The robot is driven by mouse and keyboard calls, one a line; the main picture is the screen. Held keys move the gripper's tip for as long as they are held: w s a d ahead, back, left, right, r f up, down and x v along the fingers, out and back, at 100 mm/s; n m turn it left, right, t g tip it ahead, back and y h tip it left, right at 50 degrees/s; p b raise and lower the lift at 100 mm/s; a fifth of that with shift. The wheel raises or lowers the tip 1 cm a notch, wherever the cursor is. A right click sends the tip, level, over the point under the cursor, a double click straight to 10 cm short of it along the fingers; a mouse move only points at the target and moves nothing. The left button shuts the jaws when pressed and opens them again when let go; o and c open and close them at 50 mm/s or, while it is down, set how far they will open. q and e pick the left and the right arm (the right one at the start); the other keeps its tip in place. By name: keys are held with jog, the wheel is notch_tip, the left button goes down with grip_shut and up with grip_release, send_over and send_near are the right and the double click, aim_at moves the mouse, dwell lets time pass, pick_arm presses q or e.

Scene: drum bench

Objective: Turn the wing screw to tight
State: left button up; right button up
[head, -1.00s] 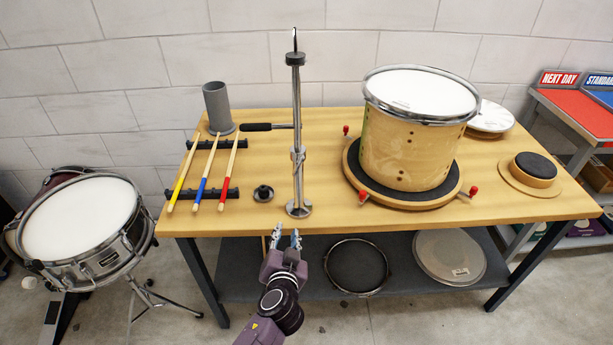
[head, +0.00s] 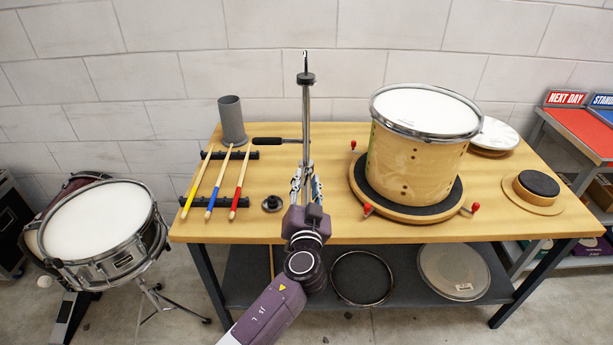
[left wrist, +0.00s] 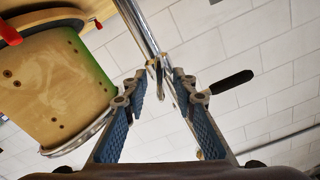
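The metal stand's upright rod (head: 306,112) rises from the bench. In the left wrist view the rod (left wrist: 138,28) runs down between my left fingers. The small metal wing screw (left wrist: 157,67) shows against the rod, between the fingertips. My left gripper (head: 306,180) is in front of the stand's lower part, one finger on each side. In the left wrist view, the gripper (left wrist: 161,80) is open, with a gap around the screw; I cannot tell whether either finger touches it. In the head view the gripper mostly hides the screw and stand foot. My right gripper is not in view.
A black handle (head: 268,140) sticks out left of the rod. Drumsticks (head: 213,185) on a rack and a small black knob (head: 271,203) lie to the left. A wooden drum (head: 418,150) on a round base with red knobs (head: 368,208) stands to the right.

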pick_arm(q)
jog(key=shift+w, duration=0.75)
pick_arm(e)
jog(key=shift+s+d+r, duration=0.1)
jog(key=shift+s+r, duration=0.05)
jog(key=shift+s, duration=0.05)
pick_arm(q)
jog(key=shift+c, duration=0.2)
jog(key=shift+s, duration=0.1)
grip_shut()
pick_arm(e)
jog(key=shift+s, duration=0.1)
